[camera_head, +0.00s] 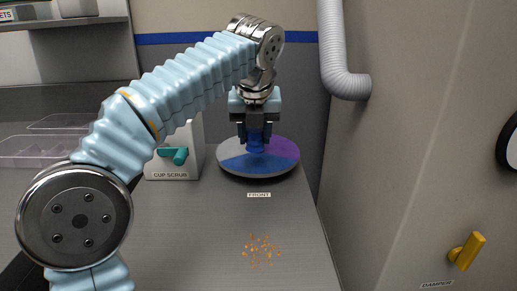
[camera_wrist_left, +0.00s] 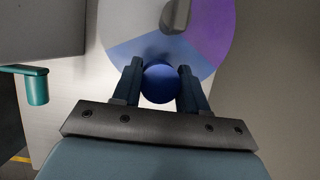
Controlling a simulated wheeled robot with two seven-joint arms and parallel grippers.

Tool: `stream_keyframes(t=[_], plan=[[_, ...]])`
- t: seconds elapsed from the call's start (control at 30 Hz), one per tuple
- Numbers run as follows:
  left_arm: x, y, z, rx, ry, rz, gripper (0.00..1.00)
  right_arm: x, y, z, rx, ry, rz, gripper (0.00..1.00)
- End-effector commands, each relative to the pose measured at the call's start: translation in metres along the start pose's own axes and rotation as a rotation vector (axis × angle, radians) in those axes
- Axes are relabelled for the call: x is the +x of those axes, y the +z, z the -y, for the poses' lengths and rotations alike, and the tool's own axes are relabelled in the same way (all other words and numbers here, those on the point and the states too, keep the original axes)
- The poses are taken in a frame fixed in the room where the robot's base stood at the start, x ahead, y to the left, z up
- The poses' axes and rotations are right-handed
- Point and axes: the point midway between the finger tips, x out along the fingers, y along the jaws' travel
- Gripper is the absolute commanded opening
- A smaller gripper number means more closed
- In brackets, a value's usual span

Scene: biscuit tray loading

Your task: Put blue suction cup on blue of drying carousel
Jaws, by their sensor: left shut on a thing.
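The blue suction cup (camera_head: 256,143) is between the fingers of my left gripper (camera_head: 255,124), which is shut on it. In the left wrist view the cup (camera_wrist_left: 161,84) shows as a round blue shape between the two fingertips (camera_wrist_left: 160,88). The drying carousel (camera_head: 283,171) is a round disc with blue, purple and grey sectors. Its blue sector (camera_head: 250,162) faces the front, below the cup. The cup overlaps the blue sector in both views; I cannot tell whether it touches. A grey knob (camera_wrist_left: 176,16) stands on the disc. My right gripper is not in view.
A white cup scrub box (camera_head: 176,172) with a teal handle (camera_head: 174,155) stands left of the carousel. Orange crumbs (camera_head: 261,250) lie on the counter in front. A grey wall with a yellow damper handle (camera_head: 467,251) rises on the right. Clear trays (camera_head: 45,150) lie at the left.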

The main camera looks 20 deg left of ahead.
Motion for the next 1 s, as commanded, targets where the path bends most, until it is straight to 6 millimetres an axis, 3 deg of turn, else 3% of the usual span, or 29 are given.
stream_keyframes(t=[0.33,0.7,0.73,0.9,1.0], plan=[[0.038,-0.011,0.008,-0.001,-0.001,-0.001,0.14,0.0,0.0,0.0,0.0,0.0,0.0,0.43],[0.043,-0.013,0.008,-0.001,-0.001,-0.001,0.14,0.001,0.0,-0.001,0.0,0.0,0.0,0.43],[0.043,-0.013,0.008,-0.001,-0.001,-0.001,0.44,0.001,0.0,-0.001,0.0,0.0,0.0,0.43],[0.043,-0.013,0.008,-0.001,-0.001,-0.001,0.68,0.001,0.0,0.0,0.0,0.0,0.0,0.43],[0.043,-0.013,0.008,-0.001,-0.001,-0.001,0.68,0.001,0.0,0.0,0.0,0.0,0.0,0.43]])
